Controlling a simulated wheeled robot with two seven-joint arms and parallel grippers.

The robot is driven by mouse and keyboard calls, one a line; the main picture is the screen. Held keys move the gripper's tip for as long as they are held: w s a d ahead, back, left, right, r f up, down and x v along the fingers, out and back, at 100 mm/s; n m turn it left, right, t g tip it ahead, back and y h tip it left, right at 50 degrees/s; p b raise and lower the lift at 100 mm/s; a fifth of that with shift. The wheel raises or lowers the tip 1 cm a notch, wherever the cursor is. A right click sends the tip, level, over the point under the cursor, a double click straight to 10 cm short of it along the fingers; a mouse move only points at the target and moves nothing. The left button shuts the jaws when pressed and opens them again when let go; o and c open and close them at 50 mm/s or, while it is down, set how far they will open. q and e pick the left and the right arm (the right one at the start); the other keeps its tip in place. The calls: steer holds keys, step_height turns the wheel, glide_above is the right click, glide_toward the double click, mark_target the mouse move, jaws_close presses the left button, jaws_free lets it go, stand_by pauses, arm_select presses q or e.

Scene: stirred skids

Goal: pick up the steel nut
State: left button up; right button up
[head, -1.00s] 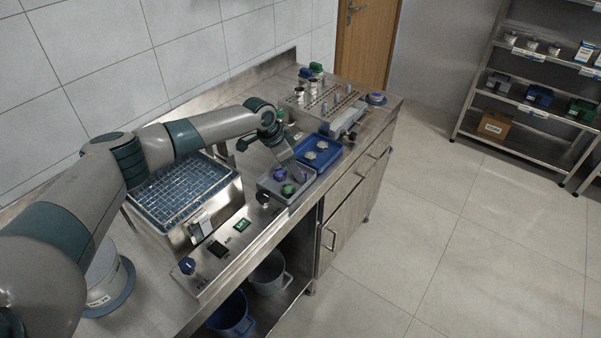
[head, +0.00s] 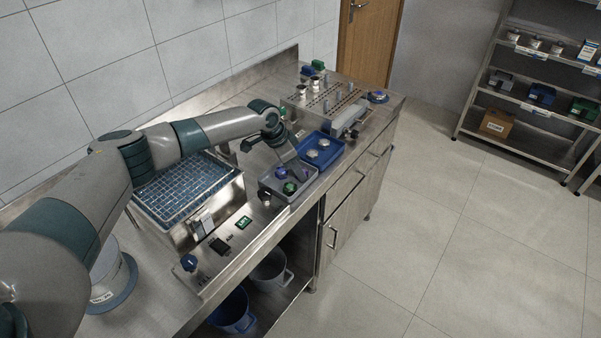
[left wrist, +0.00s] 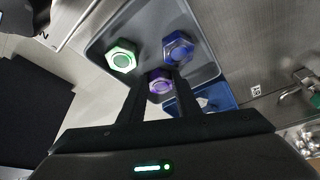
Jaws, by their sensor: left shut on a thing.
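My left gripper (head: 297,168) reaches down over the grey tray (head: 268,192). In the left wrist view its two fingers (left wrist: 160,95) are closed on a purple hex nut (left wrist: 160,84). A green nut (left wrist: 122,56) and a blue nut (left wrist: 178,47) lie in the grey tray beside it. They also show in the head view, the green nut (head: 289,188) in front of the blue nut (head: 281,172). Two steel-coloured nuts (head: 323,142) lie in the blue tray just behind, apart from the gripper. My right gripper is out of view.
The blue tray (head: 336,157) adjoins the grey tray. A block with rows of holes (head: 325,100) stands behind.

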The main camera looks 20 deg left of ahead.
arm_select(q)
steer(key=shift+r, duration=0.2)
steer(key=shift+r+b, duration=0.55)
steer(key=shift+r, duration=0.05)
step_height(320, 180, up, 2)
steer(key=shift+d+r+b, duration=0.1)
steer(key=shift+r+b, duration=0.15)
steer(key=shift+b, duration=0.45)
steer(key=s+d+r+b, duration=0.3)
steer(key=d+r, duration=0.4)
steer(key=d, duration=0.3)
steer(key=shift+s+d, duration=0.3)
steer(key=shift+s, duration=0.4)
steer(key=s+a+n+t+y, duration=0.1)
steer(key=s+a+n, duration=0.3)
steer(key=s, duration=0.4)
steer(key=s+a+r+n+y, duration=0.1)
steer(key=s+a+n, duration=0.3)
steer(key=s, duration=0.5)
steer(key=shift+s+r+n+t+y, duration=0.15)
steer(key=shift+r+n+t+y, duration=0.2)
steer(key=shift+n+y, duration=0.45)
